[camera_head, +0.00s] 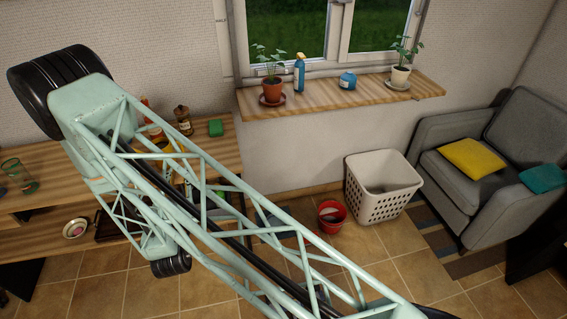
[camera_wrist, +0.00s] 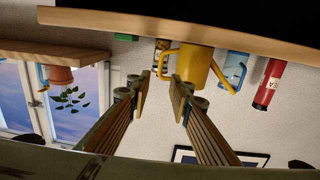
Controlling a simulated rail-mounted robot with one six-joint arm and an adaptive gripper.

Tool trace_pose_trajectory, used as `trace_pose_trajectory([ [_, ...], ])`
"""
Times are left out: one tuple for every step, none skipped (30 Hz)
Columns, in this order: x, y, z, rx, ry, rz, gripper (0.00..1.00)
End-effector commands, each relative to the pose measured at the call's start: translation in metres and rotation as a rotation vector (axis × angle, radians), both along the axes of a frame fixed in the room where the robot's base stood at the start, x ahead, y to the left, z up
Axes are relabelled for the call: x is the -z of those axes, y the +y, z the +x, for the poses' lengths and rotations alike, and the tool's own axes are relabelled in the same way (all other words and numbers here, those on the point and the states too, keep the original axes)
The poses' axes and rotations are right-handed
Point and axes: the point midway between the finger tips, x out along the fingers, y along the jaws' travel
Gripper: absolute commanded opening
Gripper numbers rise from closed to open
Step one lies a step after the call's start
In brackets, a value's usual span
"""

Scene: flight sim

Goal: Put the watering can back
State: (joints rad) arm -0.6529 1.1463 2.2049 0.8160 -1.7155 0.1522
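The wrist view is upside down. In it a yellow watering can (camera_wrist: 194,64) stands on a wooden surface (camera_wrist: 225,36), its spout pointing to the right. In the head view only bits of yellow (camera_head: 178,165) show behind my arm's lattice, probably the same can. My gripper (camera_wrist: 159,80) is open, its two fingers apart with nothing between them. The can is beyond the fingertips, mostly to the right of the gap. I cannot tell whether the right finger touches it. My arm hides the gripper in the head view.
Next to the can are a jar (camera_wrist: 161,50), a blue clear container (camera_wrist: 232,68) and a red cylinder (camera_wrist: 268,86). The windowsill (camera_head: 330,98) holds potted plants (camera_head: 273,88), a blue bottle (camera_head: 299,74) and a blue pot (camera_head: 347,81). A white basket (camera_head: 384,203) and red bucket (camera_head: 331,219) stand on the floor.

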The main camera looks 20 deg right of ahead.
Motion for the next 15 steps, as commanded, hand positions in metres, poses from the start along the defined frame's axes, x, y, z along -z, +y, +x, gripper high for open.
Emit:
trace_pose_trajectory([
  [0.0, 0.0, 0.0, 0.0, 0.0, 0.0, 0.19],
  [-0.001, 0.0, 0.0, 0.0, 0.001, 0.001, 0.19],
  [-0.001, 0.0, 0.001, 0.001, 0.002, 0.002, 0.19],
  [-0.002, -0.001, 0.001, 0.001, 0.003, 0.003, 0.19],
  [-0.003, -0.001, 0.002, 0.001, 0.004, 0.005, 0.19],
  [-0.004, -0.001, 0.003, 0.002, 0.008, 0.008, 0.19],
  [-0.005, -0.002, 0.004, 0.003, 0.011, 0.011, 0.19],
  [-0.006, -0.002, 0.005, 0.003, 0.015, 0.014, 0.19],
  [-0.008, -0.003, 0.007, 0.004, 0.021, 0.019, 0.19],
  [-0.011, -0.004, 0.008, 0.005, 0.026, 0.024, 0.19],
  [-0.012, -0.005, 0.01, 0.006, 0.033, 0.03, 0.19],
  [-0.015, -0.006, 0.012, 0.007, 0.042, 0.037, 0.19],
  [-0.018, -0.007, 0.014, 0.007, 0.049, 0.044, 0.19],
  [-0.02, -0.008, 0.016, 0.008, 0.057, 0.05, 0.19],
  [-0.024, -0.01, 0.019, 0.01, 0.069, 0.059, 0.19],
])
